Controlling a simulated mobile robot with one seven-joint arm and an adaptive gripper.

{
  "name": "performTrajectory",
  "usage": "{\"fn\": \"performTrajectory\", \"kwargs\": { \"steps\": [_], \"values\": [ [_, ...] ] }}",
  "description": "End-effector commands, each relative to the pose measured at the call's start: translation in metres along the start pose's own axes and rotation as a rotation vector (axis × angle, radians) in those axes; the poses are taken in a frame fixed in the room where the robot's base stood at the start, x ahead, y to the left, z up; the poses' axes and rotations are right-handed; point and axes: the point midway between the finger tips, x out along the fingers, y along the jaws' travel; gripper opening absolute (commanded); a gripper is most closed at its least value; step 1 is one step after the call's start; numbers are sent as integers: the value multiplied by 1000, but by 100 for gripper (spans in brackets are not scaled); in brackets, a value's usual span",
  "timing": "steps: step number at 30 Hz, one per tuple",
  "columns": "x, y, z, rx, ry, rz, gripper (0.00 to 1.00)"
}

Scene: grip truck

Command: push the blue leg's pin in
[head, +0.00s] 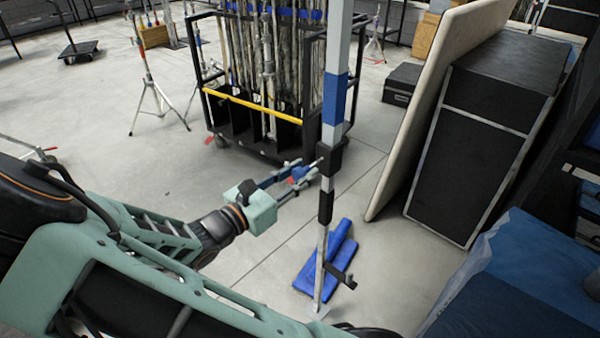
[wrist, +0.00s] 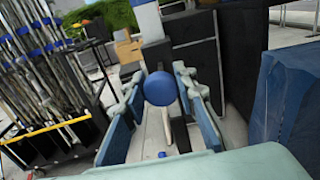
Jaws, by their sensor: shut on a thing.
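An upright metal stand (head: 340,60) with a blue band and black collars rises in the middle of the head view. My gripper (head: 302,176) is beside its black collar (head: 330,158), coming from the left. In the wrist view a round blue knob (wrist: 160,88), which looks like the pin's head, sits between the two fingers of my gripper (wrist: 163,80). The fingers are shut on its sides. The pin's shaft is hidden behind the knob, so I cannot tell how deep it sits. A grey-white pole (wrist: 150,22) shows above it.
A black cart (head: 262,140) loaded with poles stands behind. A blue sandbag (head: 325,262) lies by the stand's lower end. A black case (head: 470,140) and a leaning pale board (head: 425,100) are to the right. A blue-covered surface (head: 520,280) fills the lower right.

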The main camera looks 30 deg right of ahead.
Motion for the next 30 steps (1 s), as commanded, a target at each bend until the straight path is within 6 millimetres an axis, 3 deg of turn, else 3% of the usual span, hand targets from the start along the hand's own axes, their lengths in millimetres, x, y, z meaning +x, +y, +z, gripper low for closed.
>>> {"fn": "performTrajectory", "kwargs": {
  "steps": [8,18,27,28,30],
  "values": [
    [5,-1,0,1,0,-3,0],
    [48,0,1,1,-1,-2,0],
    [50,0,1,1,-2,-2,0],
    [50,0,1,1,-3,-2,29],
    [50,0,1,1,-2,-2,37]
  ]
}}
